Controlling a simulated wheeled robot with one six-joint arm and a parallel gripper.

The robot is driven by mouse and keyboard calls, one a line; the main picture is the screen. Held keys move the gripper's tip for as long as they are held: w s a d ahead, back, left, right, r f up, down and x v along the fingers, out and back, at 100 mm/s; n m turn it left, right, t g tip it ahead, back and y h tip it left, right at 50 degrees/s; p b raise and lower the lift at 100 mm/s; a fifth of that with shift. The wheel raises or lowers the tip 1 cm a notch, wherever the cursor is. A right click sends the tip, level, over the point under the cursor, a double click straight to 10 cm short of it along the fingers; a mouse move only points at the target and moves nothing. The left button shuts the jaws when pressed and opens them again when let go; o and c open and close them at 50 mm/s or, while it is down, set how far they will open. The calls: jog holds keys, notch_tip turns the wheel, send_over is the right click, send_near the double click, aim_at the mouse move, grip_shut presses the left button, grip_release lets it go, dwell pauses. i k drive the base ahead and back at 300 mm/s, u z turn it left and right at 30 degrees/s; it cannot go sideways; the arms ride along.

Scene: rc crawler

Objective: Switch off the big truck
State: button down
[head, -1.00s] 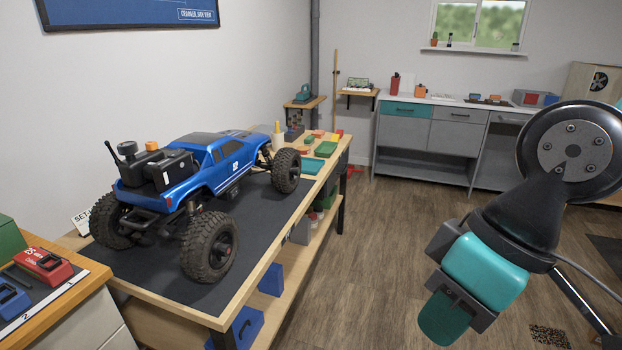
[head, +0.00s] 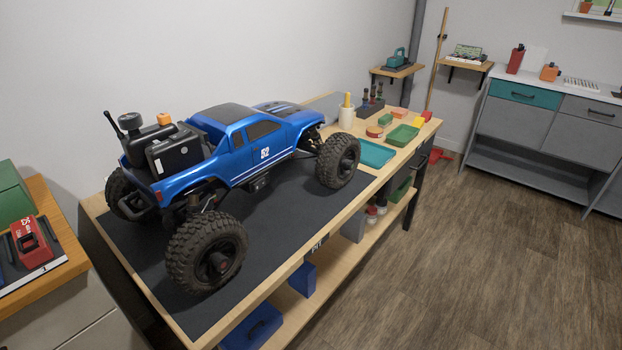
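The big truck (head: 235,150) is a blue crawler with the number 52 on its side. It stands on its wheels on a dark mat (head: 270,235) on the wooden workbench (head: 415,150), its nose toward the far right. Its bed carries black gear (head: 175,152), including a black box, a round can and an orange cap (head: 164,118). A thin black stalk with a knob rises at its rear left. I cannot make out which part is a switch. My gripper and arm are out of the picture.
Trays and small parts (head: 376,153) lie at the bench's far end. A side bench (head: 50,260) with a red device (head: 31,242) is at the left. A grey cabinet (head: 530,130) stands at the back right. The wooden floor (head: 450,270) right of the bench is clear.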

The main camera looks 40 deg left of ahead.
aim_at(262, 183)
jog(key=u, duration=0.05)
jog(key=i, duration=0.7)
jog(key=u, duration=0.65)
jog(key=i, duration=0.55)
jog(key=u, duration=0.4)
